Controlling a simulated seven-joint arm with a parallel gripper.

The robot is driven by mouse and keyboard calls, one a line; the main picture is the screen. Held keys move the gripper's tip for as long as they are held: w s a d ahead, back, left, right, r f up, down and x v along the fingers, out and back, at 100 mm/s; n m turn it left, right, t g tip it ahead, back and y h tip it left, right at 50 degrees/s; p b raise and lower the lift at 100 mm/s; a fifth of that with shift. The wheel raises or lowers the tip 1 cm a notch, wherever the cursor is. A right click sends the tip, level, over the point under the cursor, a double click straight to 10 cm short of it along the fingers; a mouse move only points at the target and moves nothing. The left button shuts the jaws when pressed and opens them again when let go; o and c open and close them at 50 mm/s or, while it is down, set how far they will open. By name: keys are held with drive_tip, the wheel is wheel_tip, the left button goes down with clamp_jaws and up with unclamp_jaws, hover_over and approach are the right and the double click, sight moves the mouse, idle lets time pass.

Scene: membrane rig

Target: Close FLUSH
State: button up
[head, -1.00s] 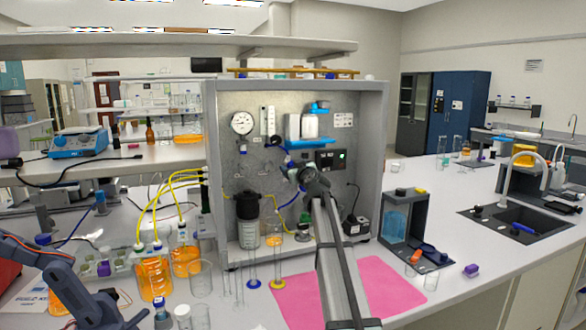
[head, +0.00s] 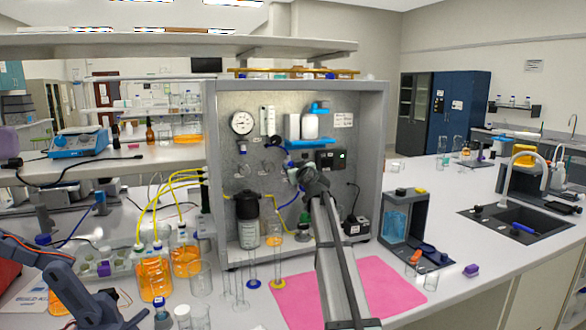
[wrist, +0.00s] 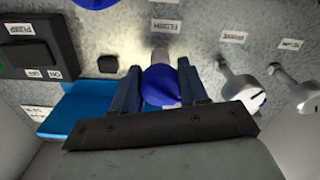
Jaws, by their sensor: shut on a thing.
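The FLUSH label (wrist: 165,25) shows upside down on the grey metal panel in the wrist view. Just below it a valve with a blue handle (wrist: 160,84) sits between the two dark blue fingers of my gripper (wrist: 158,78). My gripper is shut on this handle. In the head view my gripper (head: 297,172) is at the middle of the rig's panel (head: 262,100), and my wrist and arm largely hide the valve there. The handle's exact angle is hard to tell.
Two pale valve handles (wrist: 243,90) stand right of my gripper in the wrist view. A black PUMP switch box (wrist: 25,45) and a blue bracket (wrist: 70,112) are at its left. In the head view a dark bottle (head: 247,207) and glass cylinders stand below, near a pink mat (head: 385,285).

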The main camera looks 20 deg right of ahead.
drive_tip(key=shift+m, duration=0.4)
drive_tip(key=m, duration=0.5)
drive_tip(key=shift+a+m, duration=0.1)
drive_tip(key=shift+m, duration=0.2)
drive_tip(key=m, duration=0.5)
drive_tip(key=shift+m, duration=0.4)
drive_tip(key=o, duration=1)
drive_tip(key=shift+o, duration=0.2)
drive_tip(key=shift+s, duration=0.1)
drive_tip(key=s, duration=1.3)
drive_tip(key=shift+s, duration=0.3)
